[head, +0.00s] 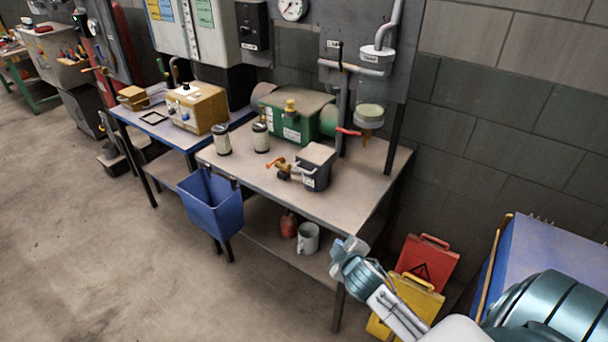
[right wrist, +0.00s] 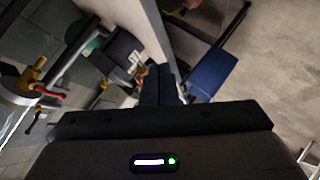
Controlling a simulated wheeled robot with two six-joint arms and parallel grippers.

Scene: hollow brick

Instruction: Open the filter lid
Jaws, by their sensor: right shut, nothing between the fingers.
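A small dark grey box with a lighter grey lid (head: 317,154) and a white label stands on the workbench near its front right; I take this to be the filter. The lid lies flat and closed on the box. A brass valve with an orange handle (head: 276,164) is beside it on the left. The dark box (right wrist: 125,50) also shows tilted in the right wrist view. My right gripper (head: 345,250) is shut and empty, in front of and below the bench's right front edge, apart from the box. Its fingers (right wrist: 158,82) are together in the wrist view. My left gripper is out of view.
The workbench (head: 340,203) also carries a green machine (head: 290,124) and two filter cartridges (head: 222,140). A blue bin (head: 212,203) hangs at its front left. Pipes (head: 342,110) rise behind the box. Red and yellow signs (head: 428,258) stand right of the bench. Floor at left is clear.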

